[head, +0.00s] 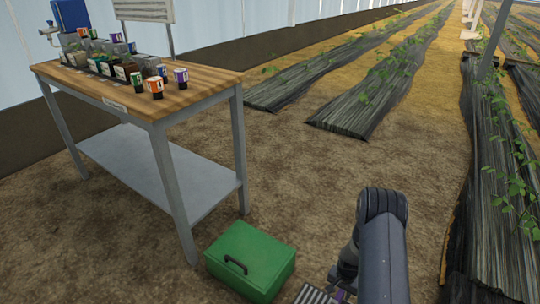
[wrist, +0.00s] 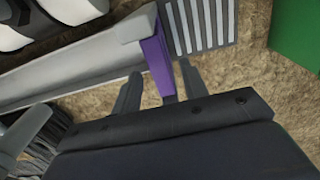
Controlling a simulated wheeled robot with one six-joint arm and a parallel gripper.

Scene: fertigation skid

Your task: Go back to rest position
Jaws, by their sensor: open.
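My gripper (wrist: 159,72) is low over the ground, its two dark fingers apart. A narrow purple piece (wrist: 158,66) with a pale grey end shows between the fingers, with gaps on both sides; I cannot tell its depth. A grey ribbed plate (wrist: 205,25) lies just beyond it. In the head view my arm reaches down at the bottom right and hides most of the gripper. A bit of the purple piece (head: 340,295) and the ribbed plate (head: 314,295) show at the bottom edge.
A green box (head: 248,259) with a dark handle stands on the soil left of my arm; it also shows in the wrist view (wrist: 298,35). A wooden-topped bench (head: 200,85) with cups and pots is farther left. Bare soil (head: 300,180) lies ahead, then covered plant rows (head: 365,105).

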